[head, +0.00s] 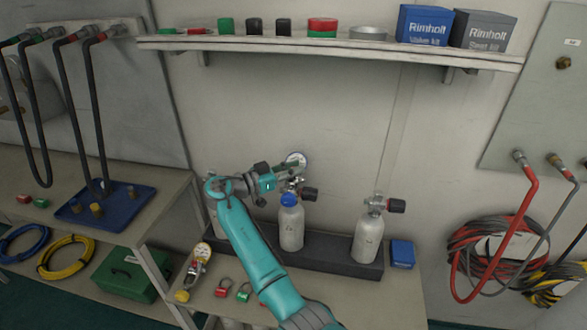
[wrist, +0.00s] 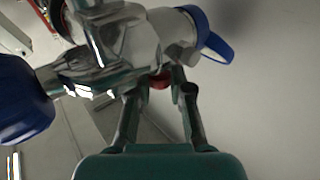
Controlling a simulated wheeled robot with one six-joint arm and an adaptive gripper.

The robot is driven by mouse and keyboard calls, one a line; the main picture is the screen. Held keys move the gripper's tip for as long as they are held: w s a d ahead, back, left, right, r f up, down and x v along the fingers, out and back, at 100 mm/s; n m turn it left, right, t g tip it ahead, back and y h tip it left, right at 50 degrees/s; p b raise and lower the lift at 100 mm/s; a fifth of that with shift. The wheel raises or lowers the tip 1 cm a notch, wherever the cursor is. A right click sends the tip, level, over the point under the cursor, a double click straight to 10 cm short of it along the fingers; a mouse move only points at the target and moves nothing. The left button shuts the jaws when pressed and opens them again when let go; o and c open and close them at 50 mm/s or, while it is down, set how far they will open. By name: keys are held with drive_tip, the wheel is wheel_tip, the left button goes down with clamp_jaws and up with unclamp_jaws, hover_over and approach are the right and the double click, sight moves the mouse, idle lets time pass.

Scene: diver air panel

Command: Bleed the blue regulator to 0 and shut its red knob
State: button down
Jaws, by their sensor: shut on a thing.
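The blue regulator (head: 289,199) is mounted at the top of the middle gas cylinder (head: 291,230). Its round gauge (head: 297,159) shows behind my gripper, and the needle is too small to read. In the wrist view the regulator's chrome body (wrist: 125,45) fills the upper part, with a large blue knob (wrist: 22,100) at left and a blue cap (wrist: 212,38) at right. The small red knob (wrist: 160,81) shows between my fingertips, under the body. My gripper (wrist: 161,90) is shut on it; it also shows in the head view (head: 284,175), beside the regulator.
Another cylinder (head: 367,238) stands to the right in the dark rack (head: 335,257), beside a blue box (head: 402,253). A yellow regulator (head: 197,268) and small red and green padlocks (head: 243,292) lie on the bench. A loaded shelf (head: 340,47) runs above.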

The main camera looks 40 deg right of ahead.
drive_tip(key=shift+d+m+g+y, duration=0.1)
drive_tip(key=shift+m+g+y, duration=0.45)
drive_tip(key=shift+m+g, duration=0.7)
drive_tip(key=shift+m+g+y, duration=0.55)
drive_tip(key=shift+m+g, duration=0.2)
drive_tip(key=shift+g, duration=0.9)
drive_tip(key=c, duration=1)
unclamp_jaws()
drive_tip(key=shift+r, duration=0.15)
wheel_tip(320, 180, up, 10)
drive_tip(key=shift+f, duration=0.15)
